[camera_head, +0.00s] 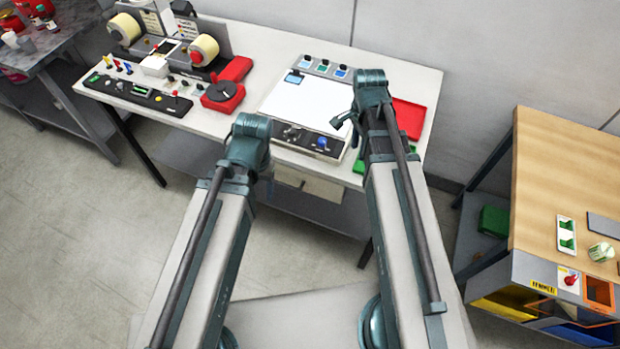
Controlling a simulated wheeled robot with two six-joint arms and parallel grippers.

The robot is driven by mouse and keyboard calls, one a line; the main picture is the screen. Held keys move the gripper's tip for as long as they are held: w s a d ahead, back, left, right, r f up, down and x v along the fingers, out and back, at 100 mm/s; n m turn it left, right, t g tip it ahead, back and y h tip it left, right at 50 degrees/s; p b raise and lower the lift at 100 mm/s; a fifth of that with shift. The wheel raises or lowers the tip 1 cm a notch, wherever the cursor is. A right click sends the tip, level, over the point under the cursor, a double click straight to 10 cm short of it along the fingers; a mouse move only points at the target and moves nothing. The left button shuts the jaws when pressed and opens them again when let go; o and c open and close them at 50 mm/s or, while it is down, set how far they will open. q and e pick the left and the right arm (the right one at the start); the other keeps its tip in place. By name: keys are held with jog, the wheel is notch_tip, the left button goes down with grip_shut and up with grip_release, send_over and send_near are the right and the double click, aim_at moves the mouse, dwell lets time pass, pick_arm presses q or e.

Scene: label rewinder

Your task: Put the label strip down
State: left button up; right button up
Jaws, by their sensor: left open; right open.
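I cannot make out a label strip in this view. A light grey device with a bright white flat top (308,101) stands on the white table; any pale strip on it would be hard to tell apart. My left arm ends in a teal joint in front of the table, and its gripper is hidden. My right arm reaches over the device's right side. A small dark part beside its joint looks like my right gripper (344,119), open, over the device's front right edge. I see nothing held in it.
The rewinder (165,49) with cream rolls stands at the table's back left, behind a black control strip (138,93) and a red-based dial (222,94). A red tray (409,118) lies right of my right arm. A wooden table (565,170) stands at right.

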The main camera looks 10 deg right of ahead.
jog(key=s+a+n, duration=0.5)
jog(key=a+n, duration=0.3)
jog(key=n, duration=0.1)
jog(key=s+a+n, duration=0.5)
jog(key=a+n, duration=0.3)
jog(key=n, duration=0.2)
jog(key=shift+a+h, duration=0.4)
notch_tip(320, 180, down, 7)
jog(key=b, duration=0.6)
jog(key=shift+r+b, duration=0.2)
jog(key=shift+b, duration=0.15)
jog(key=shift+d, duration=0.1)
